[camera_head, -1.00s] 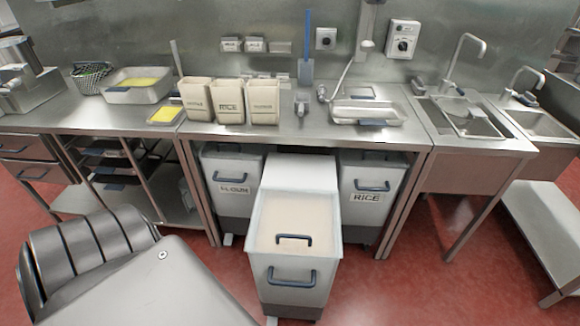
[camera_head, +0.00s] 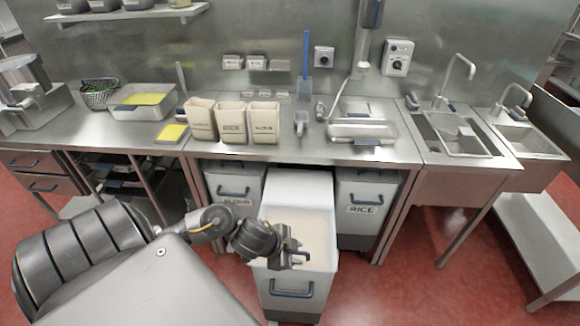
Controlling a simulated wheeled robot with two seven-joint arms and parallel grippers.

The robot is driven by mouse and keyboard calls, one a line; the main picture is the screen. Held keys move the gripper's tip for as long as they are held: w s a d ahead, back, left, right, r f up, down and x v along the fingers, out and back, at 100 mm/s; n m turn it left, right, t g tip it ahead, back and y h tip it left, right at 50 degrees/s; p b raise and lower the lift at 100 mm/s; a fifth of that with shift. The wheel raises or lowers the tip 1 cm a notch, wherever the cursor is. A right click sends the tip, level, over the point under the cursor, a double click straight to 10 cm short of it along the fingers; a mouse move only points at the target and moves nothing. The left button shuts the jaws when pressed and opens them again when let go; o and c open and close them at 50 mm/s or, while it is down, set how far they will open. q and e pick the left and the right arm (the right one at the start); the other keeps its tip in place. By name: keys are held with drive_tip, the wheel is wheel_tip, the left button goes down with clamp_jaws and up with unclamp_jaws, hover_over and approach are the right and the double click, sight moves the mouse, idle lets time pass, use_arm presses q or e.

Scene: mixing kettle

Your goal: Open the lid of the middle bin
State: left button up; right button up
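The middle bin (camera_head: 308,285) is pulled out from under the counter, between two other bins. My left gripper (camera_head: 296,259) is over the front of the lid, at the dark lid handle. The wrist and gripper hide most of that handle, so I cannot tell whether the fingers are around it or open or shut. A second blue-grey handle (camera_head: 291,293) is on the bin's front face. My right gripper is not in view.
The left bin (camera_head: 233,185) and the bin marked RICE (camera_head: 358,205) stand under the steel counter (camera_head: 300,149). Beige containers (camera_head: 232,122), a steel tray (camera_head: 362,130) and a blue-handled tool (camera_head: 305,60) are above. Red floor is clear to the right of the middle bin.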

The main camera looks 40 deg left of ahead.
use_arm(q)
drive_tip(key=a+g, duration=0.2)
drive_tip(key=a, duration=0.6)
drive_tip(key=shift+m, duration=0.4)
drive_tip(key=x, duration=0.3)
drive_tip(key=b+x, duration=0.1)
drive_tip(key=x, duration=0.3)
drive_tip(key=b+x, duration=0.1)
drive_tip(key=x, duration=0.2)
drive_tip(key=shift+s+d+f, duration=0.15)
drive_tip(key=shift+s+f, duration=0.05)
drive_tip(key=shift+f, duration=0.05)
clamp_jaws()
drive_tip(key=shift+y, duration=0.3)
